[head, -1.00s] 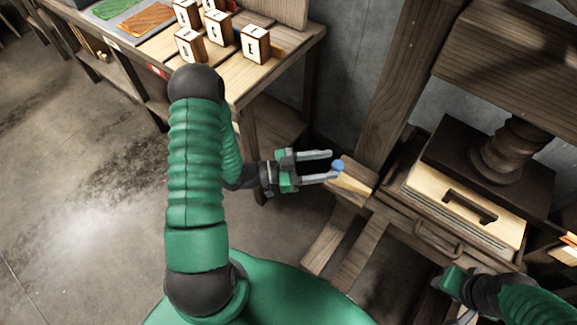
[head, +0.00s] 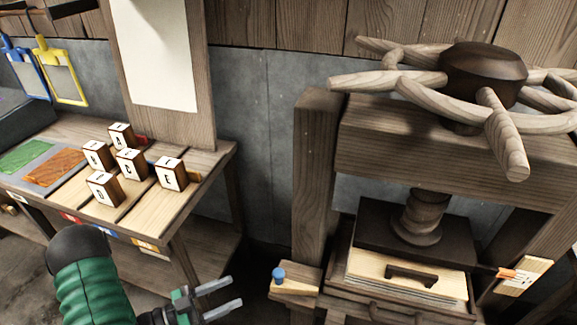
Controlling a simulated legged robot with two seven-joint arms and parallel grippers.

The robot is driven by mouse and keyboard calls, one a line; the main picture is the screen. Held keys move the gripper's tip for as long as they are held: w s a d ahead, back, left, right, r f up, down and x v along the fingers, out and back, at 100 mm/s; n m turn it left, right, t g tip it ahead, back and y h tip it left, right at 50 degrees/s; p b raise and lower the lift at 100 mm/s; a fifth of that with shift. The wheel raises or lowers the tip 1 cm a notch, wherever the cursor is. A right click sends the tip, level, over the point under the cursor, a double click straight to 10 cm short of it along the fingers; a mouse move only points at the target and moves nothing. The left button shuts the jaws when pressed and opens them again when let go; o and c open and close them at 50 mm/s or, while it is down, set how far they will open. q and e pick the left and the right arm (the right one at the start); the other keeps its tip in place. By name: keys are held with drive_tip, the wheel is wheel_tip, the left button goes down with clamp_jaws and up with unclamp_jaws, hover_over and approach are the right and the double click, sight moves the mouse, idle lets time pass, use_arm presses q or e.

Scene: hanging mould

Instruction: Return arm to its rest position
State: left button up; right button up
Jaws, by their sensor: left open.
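My left gripper (head: 236,293) is at the bottom of the head view, left of centre. Its two grey fingers are apart and point right, with nothing between them. My green and black left arm (head: 88,285) comes in at the bottom left. A blue knob (head: 278,274) on a small wooden block is to the right of the fingertips, with a gap between. My right gripper is out of view.
A bench (head: 215,160) at left holds several lettered blocks (head: 130,163). A wooden press (head: 420,140) with a spoked wheel stands at right. A blue (head: 25,72) and a yellow frame (head: 62,75) hang on the wall at upper left.

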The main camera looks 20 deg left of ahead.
use_arm(q)
drive_tip(key=w+a+f+n+g+y, duration=0.2)
drive_tip(key=w+a+n+g+y, duration=0.1)
drive_tip(key=w+y, duration=0.8)
drive_tip(key=s+d+r+n+g+y+p, duration=0.1)
drive_tip(key=s+d+r+n+g, duration=0.25)
drive_tip(key=s+d, duration=0.3)
drive_tip(key=s+d+r+n+g+p, duration=0.1)
drive_tip(key=s+d+r+n+g, duration=0.15)
drive_tip(key=s+d+g, duration=0.4)
wheel_tip(320, 180, up, 15)
drive_tip(key=s+a+t+p, duration=0.1)
drive_tip(key=a+t+p, duration=0.1)
drive_tip(key=p, duration=1.2)
drive_tip(key=shift+s+f+t, duration=0.15)
drive_tip(key=shift+s+t, duration=0.15)
drive_tip(key=shift+t, duration=0.1)
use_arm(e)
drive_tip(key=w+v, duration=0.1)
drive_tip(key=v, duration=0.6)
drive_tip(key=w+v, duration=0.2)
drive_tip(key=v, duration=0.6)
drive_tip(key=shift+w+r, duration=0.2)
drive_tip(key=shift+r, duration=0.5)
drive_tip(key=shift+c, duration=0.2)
